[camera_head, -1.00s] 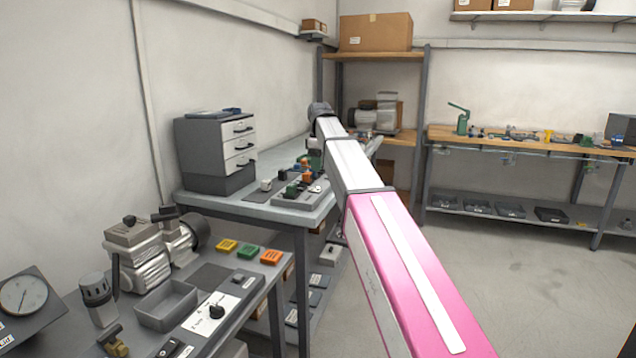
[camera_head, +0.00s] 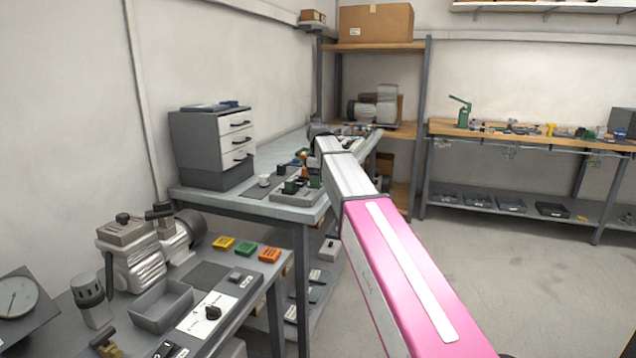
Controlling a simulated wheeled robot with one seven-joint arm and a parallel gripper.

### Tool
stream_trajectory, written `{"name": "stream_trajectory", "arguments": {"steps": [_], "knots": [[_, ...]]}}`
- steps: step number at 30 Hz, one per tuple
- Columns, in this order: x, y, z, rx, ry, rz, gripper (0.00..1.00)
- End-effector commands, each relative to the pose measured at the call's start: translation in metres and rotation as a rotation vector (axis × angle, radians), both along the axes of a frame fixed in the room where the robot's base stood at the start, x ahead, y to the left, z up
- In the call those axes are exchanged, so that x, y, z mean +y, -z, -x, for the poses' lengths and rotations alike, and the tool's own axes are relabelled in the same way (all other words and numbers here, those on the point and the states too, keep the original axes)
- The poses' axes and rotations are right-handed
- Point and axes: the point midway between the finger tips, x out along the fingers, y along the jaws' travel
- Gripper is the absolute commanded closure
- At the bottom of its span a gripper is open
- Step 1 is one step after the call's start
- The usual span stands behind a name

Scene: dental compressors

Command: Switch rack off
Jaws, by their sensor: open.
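A control panel with a white plate and a black rotary knob (camera_head: 213,312) lies on the near bench at lower left. A small dark switch (camera_head: 235,277) sits at its far end, and another dark switch block (camera_head: 165,349) lies at the near edge. I cannot tell which of these belongs to the rack, and the labels are too small to read. My arm reaches away over the right end of the far grey table. My gripper is hidden beyond the arm's far end, so its fingers do not show.
A compressor (camera_head: 140,255), a grey tray (camera_head: 163,305) and yellow, green and orange blocks (camera_head: 246,249) crowd the near bench. A drawer cabinet (camera_head: 212,148) and small parts stand on the far table (camera_head: 210,197). A shelf rack (camera_head: 421,130) stands behind. Floor at right is clear.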

Motion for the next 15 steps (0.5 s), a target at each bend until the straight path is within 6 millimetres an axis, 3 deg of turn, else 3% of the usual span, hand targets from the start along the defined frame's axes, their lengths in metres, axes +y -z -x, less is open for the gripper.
{"name": "stream_trajectory", "arguments": {"steps": [11,13,15], "knots": [[0.0000,0.0063,-0.0002,-0.001,0.000,0.000,0.49],[0.0001,0.0063,-0.0001,-0.001,0.000,0.000,0.65],[0.0001,0.0062,-0.0001,-0.001,0.000,0.000,0.88]]}}
